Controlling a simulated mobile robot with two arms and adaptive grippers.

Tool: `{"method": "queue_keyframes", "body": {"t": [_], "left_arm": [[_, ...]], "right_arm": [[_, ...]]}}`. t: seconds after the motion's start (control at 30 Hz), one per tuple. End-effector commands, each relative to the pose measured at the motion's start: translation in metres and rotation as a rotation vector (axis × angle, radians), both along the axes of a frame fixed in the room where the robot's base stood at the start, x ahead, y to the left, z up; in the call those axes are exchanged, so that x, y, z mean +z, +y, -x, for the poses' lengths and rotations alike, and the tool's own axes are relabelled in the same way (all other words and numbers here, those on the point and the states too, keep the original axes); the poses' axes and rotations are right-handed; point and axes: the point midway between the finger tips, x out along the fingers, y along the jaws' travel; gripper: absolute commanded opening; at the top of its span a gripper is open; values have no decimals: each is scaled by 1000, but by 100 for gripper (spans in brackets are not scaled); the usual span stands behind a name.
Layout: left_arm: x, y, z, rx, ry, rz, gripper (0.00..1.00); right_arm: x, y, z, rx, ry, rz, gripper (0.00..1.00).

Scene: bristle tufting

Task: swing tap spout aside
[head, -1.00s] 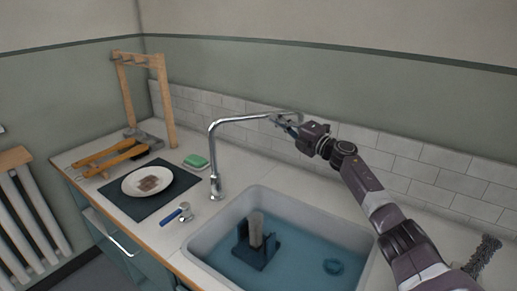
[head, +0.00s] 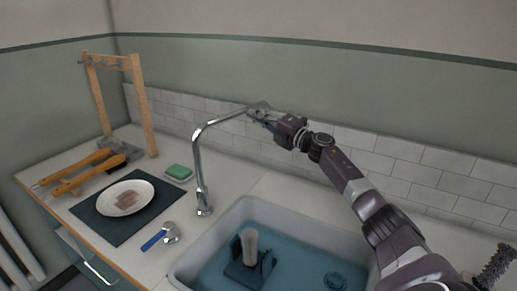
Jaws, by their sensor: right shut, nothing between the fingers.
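The chrome tap (head: 200,170) stands upright on the counter behind the left corner of the sink. Its spout (head: 223,119) reaches right and back, toward the tiled wall, rather than over the middle of the sink. My right gripper (head: 259,112) is at the free end of the spout, with its fingers shut and nothing held between them. The fingers overlap the spout tip in the picture, and I cannot tell whether they touch it. My left gripper is not in view.
The sink (head: 215,240) holds blue water and a dark fixture with an upright grey cylinder (head: 249,246). Left are a white plate (head: 145,190) on a dark mat (head: 95,222), a green sponge (head: 178,172), wooden-handled brushes (head: 85,175) and a wooden rack (head: 147,115). A chain (head: 495,265) lies right.

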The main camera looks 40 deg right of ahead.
Motion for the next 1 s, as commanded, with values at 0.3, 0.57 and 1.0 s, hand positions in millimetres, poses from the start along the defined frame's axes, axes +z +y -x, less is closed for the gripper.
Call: {"method": "queue_keyframes", "body": {"t": [0.3, 0.57, 1.0], "left_arm": [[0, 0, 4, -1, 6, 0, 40], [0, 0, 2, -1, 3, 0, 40], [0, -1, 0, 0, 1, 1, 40]], "right_arm": [[0, 0, 0, 0, 0, 0, 0], [-4, -3, 13, -1, 3, 1, 0], [-11, -10, 65, 0, 4, 2, 0]]}}
